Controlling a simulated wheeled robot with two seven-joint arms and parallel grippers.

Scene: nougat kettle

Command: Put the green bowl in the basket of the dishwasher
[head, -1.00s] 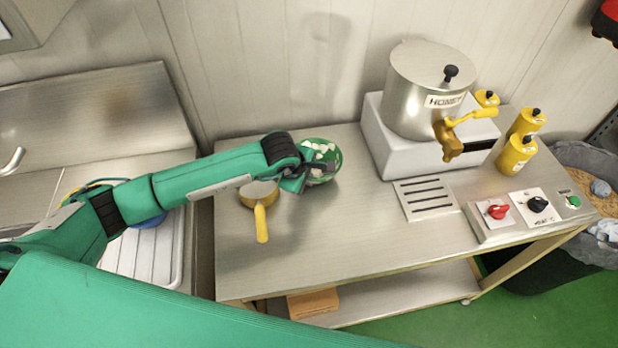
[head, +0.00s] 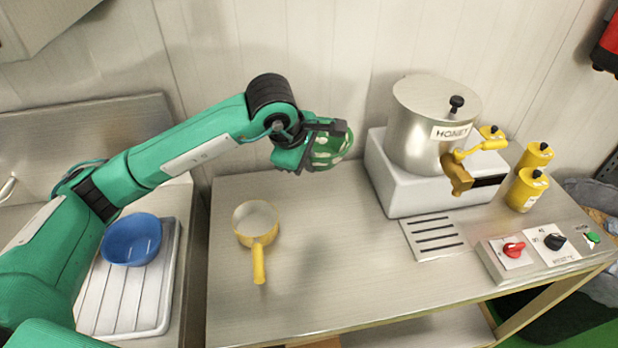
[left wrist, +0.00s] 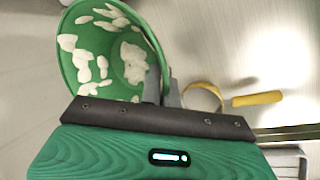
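The green bowl (head: 334,148) with white patches is held up above the steel table, near its back edge. In the left wrist view the green bowl (left wrist: 84,58) is tilted, with its inside and white patches showing. My left gripper (head: 322,146) is shut on the bowl's rim; in the left wrist view its fingers (left wrist: 165,92) meet the rim at the right side. My right gripper is in neither view. I see no dishwasher or dishwasher basket.
A yellow-handled pan (head: 257,228) stands on the steel table (head: 330,255). The honey kettle (head: 425,120) on its white base is to the bowl's right. A blue bowl (head: 132,240) sits on the ribbed drainer (head: 125,295) at left. The table's front middle is clear.

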